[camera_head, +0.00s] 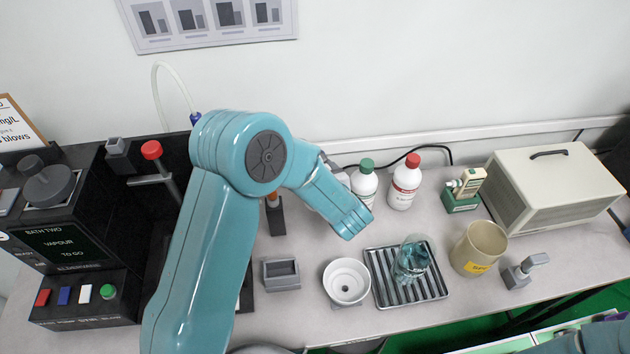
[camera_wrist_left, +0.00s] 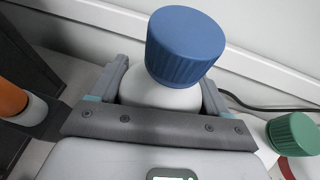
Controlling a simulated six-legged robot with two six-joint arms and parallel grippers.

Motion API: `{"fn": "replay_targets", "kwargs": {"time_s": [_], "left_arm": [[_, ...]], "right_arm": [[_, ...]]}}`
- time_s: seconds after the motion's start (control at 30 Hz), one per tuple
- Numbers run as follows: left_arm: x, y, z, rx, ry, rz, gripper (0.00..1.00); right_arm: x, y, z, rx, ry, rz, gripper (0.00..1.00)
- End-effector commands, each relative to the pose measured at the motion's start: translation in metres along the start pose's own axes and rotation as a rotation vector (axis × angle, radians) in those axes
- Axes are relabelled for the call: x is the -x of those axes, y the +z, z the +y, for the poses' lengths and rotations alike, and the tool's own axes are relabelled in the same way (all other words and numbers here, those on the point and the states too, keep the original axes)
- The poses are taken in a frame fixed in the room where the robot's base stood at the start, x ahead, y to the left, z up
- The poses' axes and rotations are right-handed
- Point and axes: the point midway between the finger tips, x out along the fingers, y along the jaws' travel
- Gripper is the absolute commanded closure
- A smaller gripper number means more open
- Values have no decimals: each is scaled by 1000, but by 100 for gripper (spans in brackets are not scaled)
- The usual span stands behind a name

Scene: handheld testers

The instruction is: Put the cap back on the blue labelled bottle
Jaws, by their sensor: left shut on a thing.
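A white bottle (camera_wrist_left: 160,95) with a ribbed blue cap (camera_wrist_left: 185,45) stands between the fingers of my left gripper (camera_wrist_left: 165,84) in the left wrist view. The gripper is shut on the bottle's upper body, below the cap. The cap sits over the top of the bottle; its neck and label are hidden, so I cannot tell how tightly it is seated. In the head view my left arm covers most of the bottle and the gripper. My right gripper is not in view.
A green-capped bottle (camera_head: 364,183) and a red-capped bottle (camera_head: 404,183) stand close to the right. A green handheld tester stand (camera_head: 461,194), ribbed tray (camera_head: 440,290), white bowl (camera_head: 346,282), beige beaker (camera_head: 478,248) and beige box (camera_head: 550,190) share the bench.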

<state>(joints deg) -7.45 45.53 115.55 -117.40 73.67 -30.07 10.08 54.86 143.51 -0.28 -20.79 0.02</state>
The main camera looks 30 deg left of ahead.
Motion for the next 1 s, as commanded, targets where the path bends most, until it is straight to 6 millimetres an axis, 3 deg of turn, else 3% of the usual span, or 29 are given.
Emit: {"fn": "replay_targets", "kwargs": {"time_s": [0.3,0.77,0.8,0.83,1.0], "left_arm": [[-14,-33,0,-2,0,-1,100],[-16,-39,0,0,-1,-2,100],[-15,-38,0,-1,-1,0,11],[-15,-38,0,-1,-1,0,1],[-15,-38,0,-1,0,0,0]], "right_arm": [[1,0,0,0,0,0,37],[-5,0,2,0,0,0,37],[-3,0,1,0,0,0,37],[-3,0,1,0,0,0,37],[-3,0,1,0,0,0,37]]}}
